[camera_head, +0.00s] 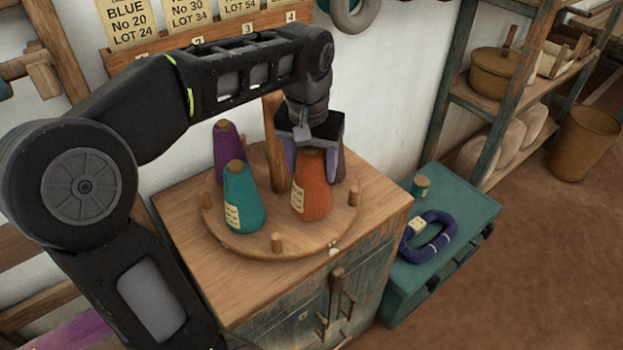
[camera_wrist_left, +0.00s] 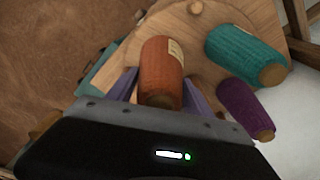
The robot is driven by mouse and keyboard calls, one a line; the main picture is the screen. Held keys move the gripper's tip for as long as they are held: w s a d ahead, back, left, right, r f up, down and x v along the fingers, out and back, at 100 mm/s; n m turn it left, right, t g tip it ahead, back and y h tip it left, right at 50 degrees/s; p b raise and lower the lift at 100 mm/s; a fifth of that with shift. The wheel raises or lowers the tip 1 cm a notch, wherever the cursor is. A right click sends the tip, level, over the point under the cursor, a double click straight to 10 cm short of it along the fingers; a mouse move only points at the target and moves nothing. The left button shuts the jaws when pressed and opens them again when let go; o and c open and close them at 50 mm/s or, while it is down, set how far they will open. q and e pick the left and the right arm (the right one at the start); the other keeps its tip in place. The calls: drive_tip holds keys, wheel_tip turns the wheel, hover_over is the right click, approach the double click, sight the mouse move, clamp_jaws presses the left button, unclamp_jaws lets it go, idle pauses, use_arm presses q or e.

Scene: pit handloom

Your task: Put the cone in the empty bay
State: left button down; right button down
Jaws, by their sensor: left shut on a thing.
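An orange cone (camera_head: 311,192) of yarn with a pale label is between the fingers of my left gripper (camera_head: 311,168), which is shut on it from above. In the left wrist view the orange cone (camera_wrist_left: 161,75) sits between the two purple-grey fingers. Its base is at or just above the round wooden stand (camera_head: 285,250); I cannot tell whether it touches. A teal cone (camera_head: 241,198) and a purple cone (camera_head: 226,146) stand on the left of the stand. My right gripper is out of view.
The stand is on a wooden cabinet (camera_head: 190,225). A green chest (camera_head: 455,250) with a blue skein (camera_head: 427,237) is at right. Numbered lot cards (camera_head: 190,12) hang behind.

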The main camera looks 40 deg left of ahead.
use_arm(q)
wheel_tip(320, 180, down, 3)
drive_tip(key=shift+f, duration=0.35)
drive_tip(key=shift+f, duration=0.15)
drive_tip(key=shift+c, duration=2.1)
unclamp_jaws()
